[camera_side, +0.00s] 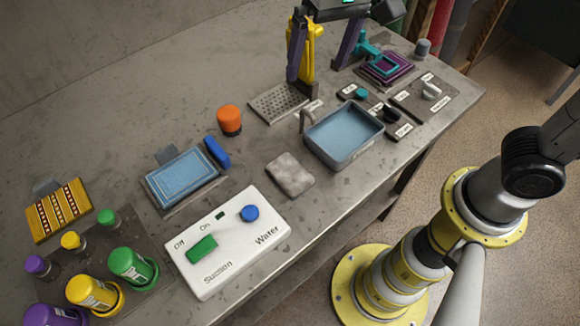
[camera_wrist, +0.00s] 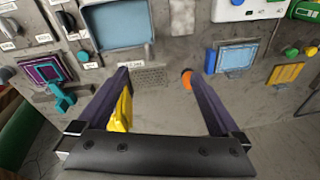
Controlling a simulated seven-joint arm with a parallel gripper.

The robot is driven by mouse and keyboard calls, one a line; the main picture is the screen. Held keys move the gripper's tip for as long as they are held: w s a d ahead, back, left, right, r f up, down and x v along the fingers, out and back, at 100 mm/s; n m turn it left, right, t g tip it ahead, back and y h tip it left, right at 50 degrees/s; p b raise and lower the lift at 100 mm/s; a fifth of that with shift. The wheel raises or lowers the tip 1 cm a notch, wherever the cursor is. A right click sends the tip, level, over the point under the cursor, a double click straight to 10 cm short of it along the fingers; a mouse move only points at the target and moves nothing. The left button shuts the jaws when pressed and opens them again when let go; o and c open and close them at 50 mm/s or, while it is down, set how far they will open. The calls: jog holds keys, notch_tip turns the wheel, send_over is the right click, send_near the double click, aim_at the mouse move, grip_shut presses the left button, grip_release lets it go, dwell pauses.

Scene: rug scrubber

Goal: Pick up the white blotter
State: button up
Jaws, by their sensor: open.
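The white blotter appears to be the pale grey-white, rounded flat pad (camera_side: 290,174) lying on the grey table, between the blue-grey basin and the white control box in the side view. In the wrist view, a pale patch near the top, right of the basin, may be the same pad, but it blends with the table. My gripper (camera_side: 320,74) is open above the back of the table, well away from the pad. Its two purple fingers also show in the wrist view (camera_wrist: 155,72). A yellow upright item (camera_side: 311,50) shows beside one finger; I cannot tell whether they touch.
The basin (camera_side: 345,139) has a faucet beside it. The white box (camera_side: 228,240) has a green switch and blue knob. An orange knob (camera_side: 229,120), blue rug (camera_side: 180,178), perforated plate (camera_side: 277,103) and several coloured bottles stand around. Bare table surrounds the pad.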

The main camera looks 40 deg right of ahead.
jog(key=s+a+f+n+g, duration=0.2)
jog(key=a+f, duration=0.5)
jog(key=a, duration=0.1)
send_over(290, 172)
jog(key=shift+h, duration=0.4)
jog(key=f, duration=0.8)
jog(key=shift+w+a+f, duration=0.2)
jog(key=shift+a, duration=0.05)
jog(key=shift+s+d+f, duration=0.1)
jog(key=shift+d+f, duration=0.05)
jog(key=shift+f, duration=1.15)
jog(key=shift+s+d+f, duration=0.1)
jog(key=shift+f, duration=1.15)
jog(key=c, duration=1.3)
jog(key=shift+o, duration=0.2)
jog(key=shift+r, duration=0.1)
notch_tip(290, 172, up, 18)
